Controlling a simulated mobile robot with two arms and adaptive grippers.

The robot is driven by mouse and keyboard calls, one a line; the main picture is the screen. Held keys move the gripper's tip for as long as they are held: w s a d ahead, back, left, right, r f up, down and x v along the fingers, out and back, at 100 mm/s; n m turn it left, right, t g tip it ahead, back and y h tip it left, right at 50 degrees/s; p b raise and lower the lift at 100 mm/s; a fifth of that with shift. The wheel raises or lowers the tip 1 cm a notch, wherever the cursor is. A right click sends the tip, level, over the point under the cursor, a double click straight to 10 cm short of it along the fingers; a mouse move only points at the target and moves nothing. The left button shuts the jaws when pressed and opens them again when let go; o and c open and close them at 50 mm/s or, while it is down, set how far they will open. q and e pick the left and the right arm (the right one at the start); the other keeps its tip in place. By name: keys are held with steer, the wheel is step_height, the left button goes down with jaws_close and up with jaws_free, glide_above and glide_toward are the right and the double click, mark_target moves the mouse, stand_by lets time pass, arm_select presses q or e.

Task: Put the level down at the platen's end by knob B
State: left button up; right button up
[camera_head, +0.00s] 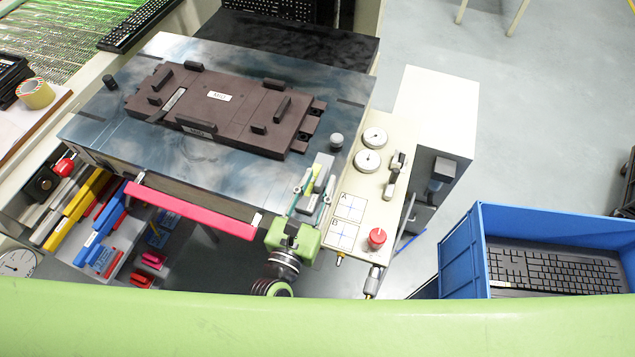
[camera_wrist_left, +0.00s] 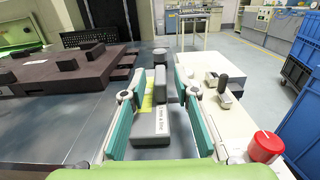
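The level (camera_head: 319,180) is a grey block with a pale upper part at the platen's near right corner. In the left wrist view the level (camera_wrist_left: 151,137) shows a printed white label and lies lengthwise between my fingers. My left gripper (camera_head: 314,186) straddles it from above. In the left wrist view the teal fingers of my left gripper (camera_wrist_left: 158,100) stand apart, with visible gaps beside the level. I cannot tell whether its underside touches the platen. The platen (camera_head: 190,160) is a blue-grey plate. A grey round knob (camera_head: 336,140) stands near its right edge. My right gripper is out of view.
A blue crate (camera_head: 461,258) holding a keyboard stands at right. A red bar (camera_head: 190,208) runs along the front.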

arm_select(q)
steer(key=shift+r, duration=0.1)
steer(key=shift+r, duration=0.15)
steer(key=b+v, duration=0.2)
steer(key=v, duration=1)
steer(key=shift+b, duration=0.35)
